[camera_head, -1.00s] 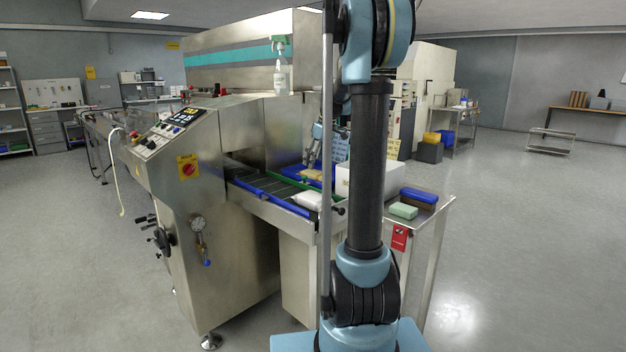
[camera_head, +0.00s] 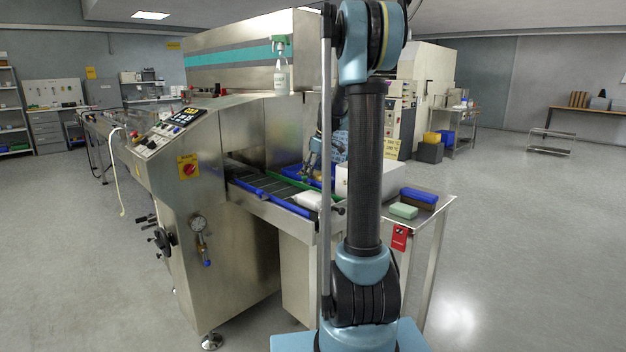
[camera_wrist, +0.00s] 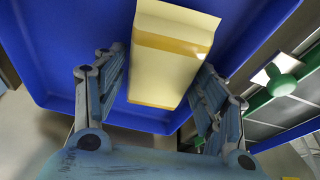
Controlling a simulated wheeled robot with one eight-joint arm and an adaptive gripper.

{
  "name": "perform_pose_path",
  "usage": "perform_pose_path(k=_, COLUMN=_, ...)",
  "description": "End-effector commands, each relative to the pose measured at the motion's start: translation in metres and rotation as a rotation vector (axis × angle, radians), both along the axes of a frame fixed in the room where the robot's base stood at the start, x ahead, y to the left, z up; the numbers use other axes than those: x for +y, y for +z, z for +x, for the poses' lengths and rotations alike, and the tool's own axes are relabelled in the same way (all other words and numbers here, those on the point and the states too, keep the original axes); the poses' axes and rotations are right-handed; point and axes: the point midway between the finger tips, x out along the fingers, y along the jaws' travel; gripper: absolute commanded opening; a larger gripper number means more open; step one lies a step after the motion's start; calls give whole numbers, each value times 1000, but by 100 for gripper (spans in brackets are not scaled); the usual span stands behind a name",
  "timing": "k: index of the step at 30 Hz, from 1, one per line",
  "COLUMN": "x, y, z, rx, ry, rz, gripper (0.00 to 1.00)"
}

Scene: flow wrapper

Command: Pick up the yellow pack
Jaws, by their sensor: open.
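The yellow pack (camera_wrist: 168,70) lies in a blue tray (camera_wrist: 60,45), pale on top with a darker yellow band across it. My gripper (camera_wrist: 160,72) is open, with one finger on each side of the pack in the wrist view. I see a gap at the left finger; the right finger is close to the pack's edge, and I cannot tell if it touches. In the head view my gripper (camera_head: 313,166) is down at the tray behind the conveyor, and the pack is mostly hidden there.
A white pack (camera_head: 308,200) lies on the conveyor (camera_head: 262,184) beside the tray. The steel wrapper (camera_head: 235,150) stands to the left. A white box (camera_head: 365,180) is close on the right. A side table (camera_head: 440,207) holds a green block (camera_head: 403,211) and a blue one (camera_head: 419,195).

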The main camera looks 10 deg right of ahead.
Motion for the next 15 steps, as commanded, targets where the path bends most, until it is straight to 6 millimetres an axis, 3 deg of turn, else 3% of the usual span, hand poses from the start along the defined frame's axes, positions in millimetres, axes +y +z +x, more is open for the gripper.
perform_pose_path(k=15, x=-1, y=-4, z=0, rx=0, ry=-1, rz=0, gripper=65)
